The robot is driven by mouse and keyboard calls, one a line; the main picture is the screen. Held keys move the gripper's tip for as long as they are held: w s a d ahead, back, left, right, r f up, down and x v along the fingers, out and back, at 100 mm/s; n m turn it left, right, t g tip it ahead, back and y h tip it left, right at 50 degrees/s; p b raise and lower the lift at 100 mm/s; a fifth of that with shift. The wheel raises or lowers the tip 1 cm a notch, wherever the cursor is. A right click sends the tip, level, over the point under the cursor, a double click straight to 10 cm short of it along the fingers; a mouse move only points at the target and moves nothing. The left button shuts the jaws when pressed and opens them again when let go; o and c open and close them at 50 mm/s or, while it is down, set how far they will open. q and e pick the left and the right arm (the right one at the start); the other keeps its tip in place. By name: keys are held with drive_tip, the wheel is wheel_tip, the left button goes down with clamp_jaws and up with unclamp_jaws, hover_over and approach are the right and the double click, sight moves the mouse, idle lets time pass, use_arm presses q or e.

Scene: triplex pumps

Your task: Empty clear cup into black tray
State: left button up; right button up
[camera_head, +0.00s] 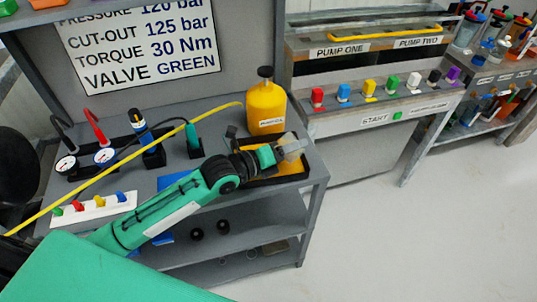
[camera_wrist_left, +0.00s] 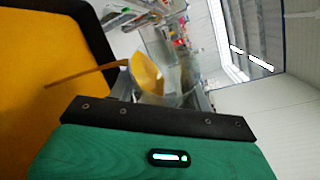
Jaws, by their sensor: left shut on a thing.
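My left gripper (camera_head: 280,153) is shut on the clear cup (camera_head: 293,145) above the black tray (camera_head: 307,172) at the shelf's right end. In the left wrist view the clear cup (camera_wrist_left: 150,75) is tipped, with yellow liquid in it. A thin yellow-orange stream runs from it toward the tray side. The black tray's rim (camera_wrist_left: 97,45) shows there, with a broad yellow-orange area inside. My gripper and arm hide part of the tray in the head view. My right gripper is not in view.
A yellow bottle (camera_head: 266,108) with a black cap stands behind the gripper. Gauges (camera_head: 104,156), a white strip of coloured knobs (camera_head: 95,208) and a yellow hose (camera_head: 130,155) lie left. A pump bench (camera_head: 370,100) stands right; the floor between is clear.

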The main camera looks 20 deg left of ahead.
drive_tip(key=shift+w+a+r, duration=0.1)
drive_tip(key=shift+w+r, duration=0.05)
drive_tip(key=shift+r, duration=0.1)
use_arm(q)
drive_tip(key=shift+r+n, duration=0.2)
drive_tip(key=shift+n, duration=0.3)
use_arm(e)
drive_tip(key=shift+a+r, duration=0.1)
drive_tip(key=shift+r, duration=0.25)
use_arm(q)
drive_tip(key=shift+b, duration=0.35)
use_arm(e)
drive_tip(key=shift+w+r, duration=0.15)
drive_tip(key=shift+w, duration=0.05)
use_arm(q)
drive_tip(key=shift+r+n+h, duration=0.15)
drive_tip(key=shift+n+h, duration=0.15)
drive_tip(key=shift+n, duration=0.1)
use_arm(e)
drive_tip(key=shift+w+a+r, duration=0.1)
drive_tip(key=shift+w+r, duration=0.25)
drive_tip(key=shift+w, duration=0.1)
use_arm(q)
drive_tip(key=shift+a, duration=0.1)
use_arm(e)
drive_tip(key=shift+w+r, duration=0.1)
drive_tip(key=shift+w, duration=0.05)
